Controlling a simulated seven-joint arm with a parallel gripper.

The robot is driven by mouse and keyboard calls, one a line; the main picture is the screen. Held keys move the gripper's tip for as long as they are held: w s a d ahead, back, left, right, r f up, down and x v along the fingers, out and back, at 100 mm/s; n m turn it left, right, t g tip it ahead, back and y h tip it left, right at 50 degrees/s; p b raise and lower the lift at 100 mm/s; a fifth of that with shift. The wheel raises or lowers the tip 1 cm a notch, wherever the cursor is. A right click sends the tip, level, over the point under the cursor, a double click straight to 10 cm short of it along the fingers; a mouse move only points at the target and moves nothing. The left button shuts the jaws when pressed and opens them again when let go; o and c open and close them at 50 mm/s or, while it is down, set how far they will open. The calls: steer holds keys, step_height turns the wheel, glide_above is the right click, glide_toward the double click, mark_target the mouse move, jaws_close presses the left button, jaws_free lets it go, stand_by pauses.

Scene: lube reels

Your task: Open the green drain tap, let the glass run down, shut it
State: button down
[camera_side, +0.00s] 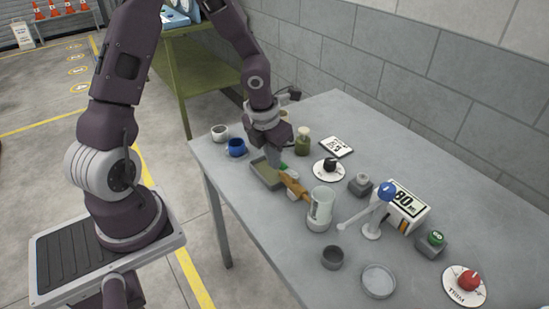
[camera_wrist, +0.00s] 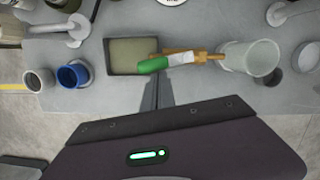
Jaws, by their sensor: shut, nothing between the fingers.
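The drain tap has a green handle (camera_wrist: 153,65) and a brass body (camera_wrist: 203,57) with a pale band. In the side view the green handle (camera_side: 284,166) is partly hidden by my gripper, and the brass body (camera_side: 295,186) runs to the glass (camera_side: 320,209). The glass stands upright; it also shows in the wrist view (camera_wrist: 258,58). The tap's handle end lies over the edge of a shallow tray (camera_side: 259,182) with an olive-toned inside. My gripper (camera_wrist: 158,82) is shut and empty, its tips just beside the green handle. I cannot tell whether they touch, nor whether liquid runs.
A blue cup (camera_side: 237,148) and a white cup (camera_side: 220,132) stand left of the tray. A blue-knobbed lever stand (camera_side: 371,231), a sign box (camera_side: 407,207), a grey cup (camera_side: 332,258) and a clear dish (camera_side: 378,280) stand right. A jar (camera_side: 303,143) is behind.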

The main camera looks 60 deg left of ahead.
steer(key=shift+w+a+f, duration=0.1)
steer(key=shift+w+f, duration=0.05)
steer(key=shift+w, duration=0.1)
steer(key=shift+w+a+f, duration=0.15)
steer(key=shift+w+a, duration=0.15)
steer(key=shift+w, duration=0.4)
